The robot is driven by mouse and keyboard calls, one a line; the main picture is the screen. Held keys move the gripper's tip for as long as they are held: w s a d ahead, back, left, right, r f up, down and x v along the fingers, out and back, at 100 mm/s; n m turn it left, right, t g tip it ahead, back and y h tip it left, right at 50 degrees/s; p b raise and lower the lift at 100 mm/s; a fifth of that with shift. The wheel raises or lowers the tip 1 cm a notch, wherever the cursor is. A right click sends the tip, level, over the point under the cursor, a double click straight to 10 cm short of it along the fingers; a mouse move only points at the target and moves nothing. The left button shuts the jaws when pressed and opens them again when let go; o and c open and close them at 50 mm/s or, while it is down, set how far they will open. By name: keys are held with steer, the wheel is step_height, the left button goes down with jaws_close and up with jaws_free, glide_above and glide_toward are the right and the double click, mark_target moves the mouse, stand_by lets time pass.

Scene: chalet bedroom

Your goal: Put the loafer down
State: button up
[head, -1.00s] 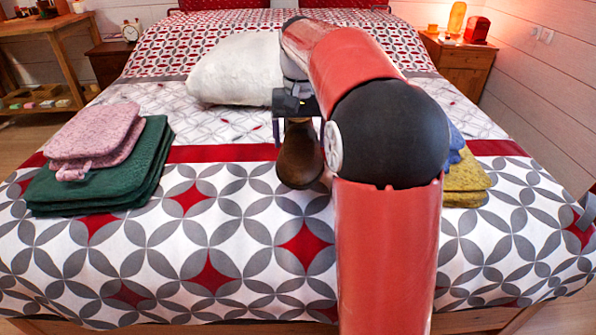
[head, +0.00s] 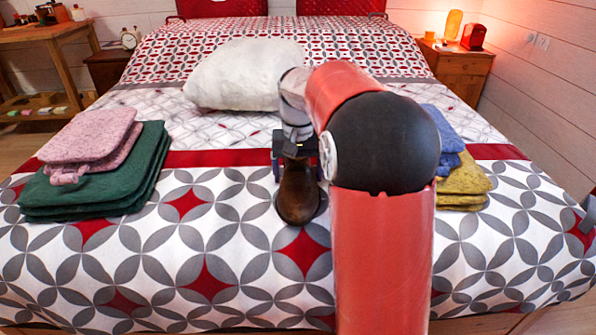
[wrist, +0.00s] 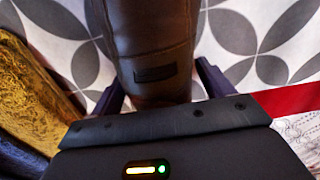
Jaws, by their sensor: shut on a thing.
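The brown loafer (head: 298,194) is at the middle of the bed, near the red stripe, with its rounded end toward the camera. My gripper (head: 290,170) is shut on its far end, with a dark finger at its left side. In the wrist view the loafer (wrist: 155,45) runs between the two dark fingers of my gripper (wrist: 158,90), over the patterned bedspread (wrist: 245,45). I cannot tell whether the loafer touches the bedspread. My arm hides part of the bed to its right.
Folded green (head: 120,185) and pink (head: 92,140) cloths lie stacked at the left. Yellow (head: 463,180) and blue (head: 440,125) folded cloths lie to the right, partly behind my arm. A white pillow (head: 245,75) lies beyond. The bedspread's front middle is clear.

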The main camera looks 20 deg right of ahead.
steer(key=o, duration=1.2)
